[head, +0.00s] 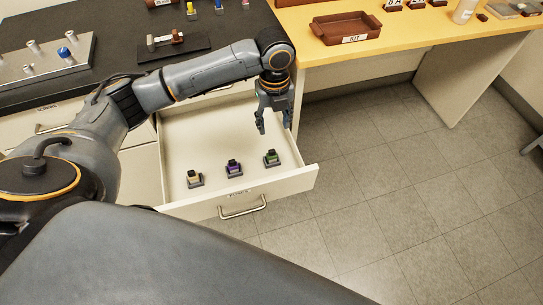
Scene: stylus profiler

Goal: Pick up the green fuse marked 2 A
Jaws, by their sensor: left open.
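The green fuse (271,155) stands in a small dark holder inside the open drawer (303,174), at the right of a row of three fuses. Its marking is too small to read. A purple fuse (234,166) is in the middle and a pale yellow fuse (194,177) is at the left, each in its own holder. My left gripper (270,129) is open and empty, pointing down over the drawer, above and behind the green fuse and apart from it. My right gripper is not in view.
The drawer front has a metal handle (243,209). The dark worktop (120,25) behind holds a metal plate with pegs and several small parts. A yellow bench (420,45) at the right bears a brown tray (346,27). The tiled floor (390,190) is clear.

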